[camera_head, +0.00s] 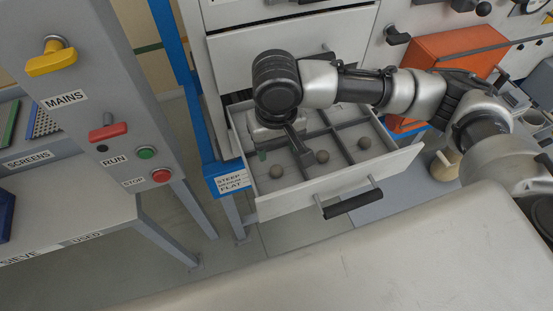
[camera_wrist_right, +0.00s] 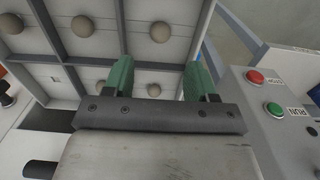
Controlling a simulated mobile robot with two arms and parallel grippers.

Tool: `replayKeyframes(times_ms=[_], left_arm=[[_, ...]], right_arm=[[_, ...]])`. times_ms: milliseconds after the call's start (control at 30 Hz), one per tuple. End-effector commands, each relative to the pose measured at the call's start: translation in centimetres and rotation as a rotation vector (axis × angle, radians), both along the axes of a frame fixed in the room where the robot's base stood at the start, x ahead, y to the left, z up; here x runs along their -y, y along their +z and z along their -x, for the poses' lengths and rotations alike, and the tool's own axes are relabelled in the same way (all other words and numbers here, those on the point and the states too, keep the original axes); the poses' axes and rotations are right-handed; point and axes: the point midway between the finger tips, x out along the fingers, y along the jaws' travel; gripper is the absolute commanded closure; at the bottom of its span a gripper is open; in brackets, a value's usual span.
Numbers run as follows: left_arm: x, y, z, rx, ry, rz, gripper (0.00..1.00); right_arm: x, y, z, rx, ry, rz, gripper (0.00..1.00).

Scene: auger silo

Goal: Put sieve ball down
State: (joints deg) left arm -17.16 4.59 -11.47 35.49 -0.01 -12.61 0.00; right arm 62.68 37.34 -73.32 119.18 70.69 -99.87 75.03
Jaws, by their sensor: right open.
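Several brown sieve balls lie in the compartments of an open drawer (camera_head: 337,192). In the head view, three are in the front row: a left ball (camera_head: 276,171), a middle ball (camera_head: 322,156) and a right ball (camera_head: 364,143). My right gripper (camera_head: 283,154) points down into the drawer's left part, behind the left ball. In the right wrist view, its green fingers (camera_wrist_right: 158,76) are apart. One ball (camera_wrist_right: 154,90) shows between them, close to the gripper bar; I cannot tell how far below it lies. My wrist hides part of the drawer. My left gripper is out of view.
Thin dividers split the drawer, and its black handle (camera_head: 352,202) sticks out in front. A blue post (camera_head: 222,172) stands close at its left. The grey control panel (camera_head: 110,110) has buttons and a yellow knob. An orange box (camera_head: 455,55) is at the right.

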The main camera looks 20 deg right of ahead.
Motion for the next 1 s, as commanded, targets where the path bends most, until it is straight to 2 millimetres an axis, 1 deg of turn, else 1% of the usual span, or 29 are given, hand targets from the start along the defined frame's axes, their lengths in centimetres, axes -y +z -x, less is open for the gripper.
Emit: replayKeyframes(times_ms=[33,100,200,300,867,1000], left_arm=[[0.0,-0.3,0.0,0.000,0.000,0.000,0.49],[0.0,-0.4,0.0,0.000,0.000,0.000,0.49],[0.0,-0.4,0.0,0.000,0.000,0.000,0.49],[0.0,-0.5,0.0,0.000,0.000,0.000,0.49],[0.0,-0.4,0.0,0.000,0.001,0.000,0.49],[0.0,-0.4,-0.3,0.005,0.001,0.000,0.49]], right_arm=[[-0.1,0.8,0.0,0.004,0.002,-0.002,0.43],[-0.1,1.8,0.0,0.002,0.001,-0.002,0.43],[-0.1,2.8,0.0,0.001,0.001,-0.001,0.43],[0.0,3.3,0.0,0.000,0.001,0.000,0.43],[0.0,3.4,0.0,-0.001,0.001,0.000,0.43],[0.0,3.4,0.1,-0.001,0.001,0.000,0.43]])
